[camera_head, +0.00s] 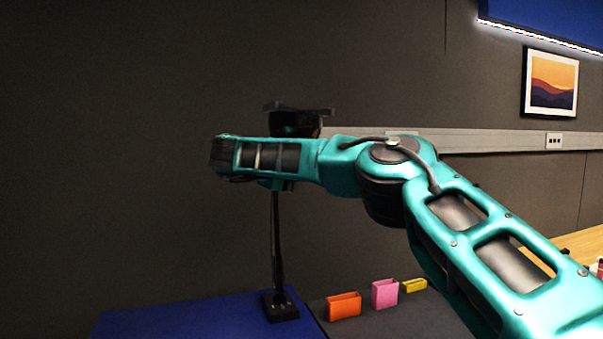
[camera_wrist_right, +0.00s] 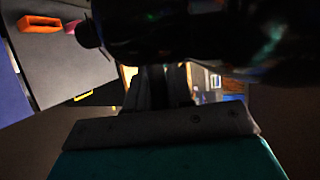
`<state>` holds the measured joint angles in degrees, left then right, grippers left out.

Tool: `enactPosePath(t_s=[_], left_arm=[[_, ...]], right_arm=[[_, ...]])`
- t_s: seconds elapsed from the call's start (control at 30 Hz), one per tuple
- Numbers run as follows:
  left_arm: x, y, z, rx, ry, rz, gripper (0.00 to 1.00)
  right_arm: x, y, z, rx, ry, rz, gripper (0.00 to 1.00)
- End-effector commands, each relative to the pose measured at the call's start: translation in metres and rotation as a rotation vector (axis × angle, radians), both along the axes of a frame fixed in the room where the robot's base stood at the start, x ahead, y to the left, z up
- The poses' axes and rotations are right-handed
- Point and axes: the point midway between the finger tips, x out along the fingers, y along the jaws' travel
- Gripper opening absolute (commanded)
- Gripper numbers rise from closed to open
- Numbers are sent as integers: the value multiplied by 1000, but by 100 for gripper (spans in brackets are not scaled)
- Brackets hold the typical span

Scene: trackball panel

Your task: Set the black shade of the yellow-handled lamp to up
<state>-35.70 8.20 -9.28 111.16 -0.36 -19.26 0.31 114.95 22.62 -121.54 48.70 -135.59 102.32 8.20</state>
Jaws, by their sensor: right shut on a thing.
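The lamp stands upright on its dark base (camera_head: 281,306) with a thin dark post (camera_head: 276,240). A black part at its top, apparently the shade (camera_head: 298,122), shows above my right wrist; its tilt is hard to read. In the right wrist view a large dark rounded form, likely the shade (camera_wrist_right: 215,38), fills the top, just beyond my right gripper (camera_wrist_right: 166,82). The gripper is shut on a part of the lamp; exactly which part is too dark to tell. My wrist hides the gripper and the lamp's middle in the head view. No yellow handle is clearly visible. My left gripper is not in view.
A blue surface (camera_head: 180,320) lies left. A wall rail (camera_head: 490,140) runs behind my arm.

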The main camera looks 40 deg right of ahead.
Motion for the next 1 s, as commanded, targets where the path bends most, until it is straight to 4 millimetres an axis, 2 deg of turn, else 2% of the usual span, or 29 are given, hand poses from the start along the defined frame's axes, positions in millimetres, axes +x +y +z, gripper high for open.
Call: enactPosePath(t_s=[0.73, 0.77, 0.9, 1.0], left_arm=[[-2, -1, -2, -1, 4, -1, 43], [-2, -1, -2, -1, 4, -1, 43], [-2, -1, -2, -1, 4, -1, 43], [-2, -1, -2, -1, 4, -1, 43]], right_arm=[[-1, -6, 0, -66, 20, -2, 0], [-1, -6, 0, -66, 20, -2, 22], [-1, -6, 0, -66, 20, -2, 36], [-1, -6, 1, -65, 19, -1, 42]])
